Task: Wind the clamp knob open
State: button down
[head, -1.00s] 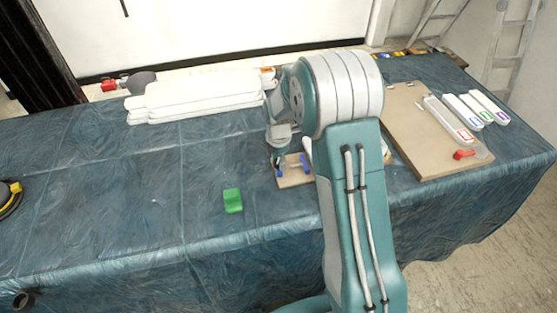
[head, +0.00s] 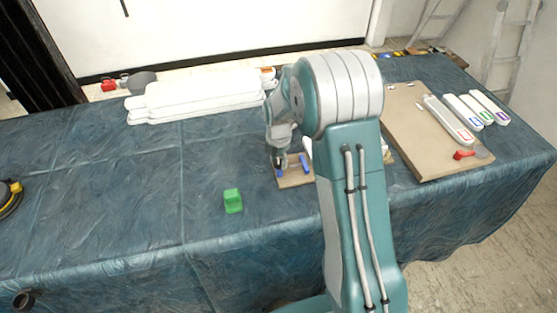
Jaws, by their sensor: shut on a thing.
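A small wooden board (head: 292,183) with blue clamp parts (head: 304,164) lies on the blue-covered table, left of my arm. My gripper (head: 280,165) points down at the left side of this board, small and dark in the view. It is shut on the clamp knob, which is mostly hidden by the fingers. The right end of the board is partly behind my arm.
A green block (head: 232,201) stands left of the clamp board. White slabs (head: 195,98) are stacked behind it. At the right, a larger board (head: 425,145) carries a grey-white bar (head: 447,120) and a red-handled item (head: 464,155).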

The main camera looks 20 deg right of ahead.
aim_at(277, 161)
jog(key=shift+c, duration=1.5)
grip_release()
jog(key=shift+a, duration=0.1)
notch_tip(277, 161, up, 12)
jog(key=shift+f, duration=0.1)
